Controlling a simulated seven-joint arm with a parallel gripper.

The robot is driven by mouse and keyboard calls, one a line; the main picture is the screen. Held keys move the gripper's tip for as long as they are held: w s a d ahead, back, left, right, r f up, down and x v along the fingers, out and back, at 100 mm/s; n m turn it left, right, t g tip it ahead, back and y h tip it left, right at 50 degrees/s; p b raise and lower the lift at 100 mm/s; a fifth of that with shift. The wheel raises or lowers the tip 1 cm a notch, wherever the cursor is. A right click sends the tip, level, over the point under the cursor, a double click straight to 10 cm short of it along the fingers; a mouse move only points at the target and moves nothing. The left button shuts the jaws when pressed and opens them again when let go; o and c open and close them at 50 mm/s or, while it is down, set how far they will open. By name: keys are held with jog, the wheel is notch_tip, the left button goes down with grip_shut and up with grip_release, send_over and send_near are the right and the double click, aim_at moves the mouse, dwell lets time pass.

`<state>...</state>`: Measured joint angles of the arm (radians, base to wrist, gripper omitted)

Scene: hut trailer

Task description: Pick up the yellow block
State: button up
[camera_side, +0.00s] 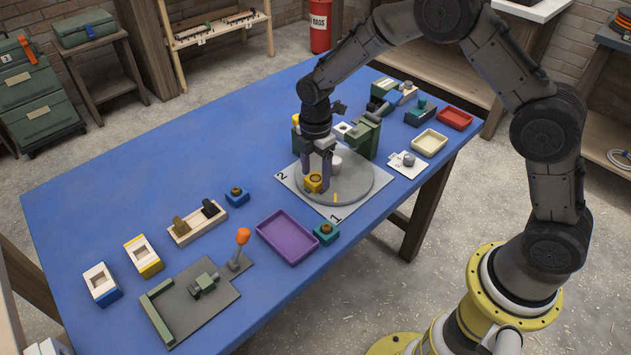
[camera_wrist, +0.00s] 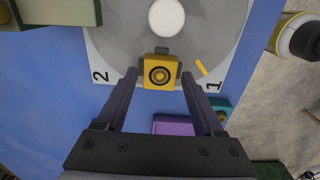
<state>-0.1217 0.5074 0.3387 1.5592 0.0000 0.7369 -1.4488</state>
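The yellow block (camera_side: 313,183) sits near the front-left edge of a grey round turntable (camera_side: 352,190). Its top has a dark ring, clear in the wrist view (camera_wrist: 160,73). My gripper (camera_side: 317,178) points down over the block. In the wrist view my gripper (camera_wrist: 159,76) is open, one finger on each side of the block, with a gap on both sides. The fingers do not appear to touch it. The side view partly hides the block behind the fingers.
A white cylinder (camera_wrist: 167,18) stands at the turntable's middle. A yellow mark (camera_wrist: 201,68) lies on the disc. Green blocks (camera_side: 362,140) stand close behind the gripper. A purple tray (camera_side: 287,236) and a teal block (camera_side: 326,233) lie in front.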

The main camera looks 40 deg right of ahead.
grip_shut()
jog(key=shift+r, duration=0.1)
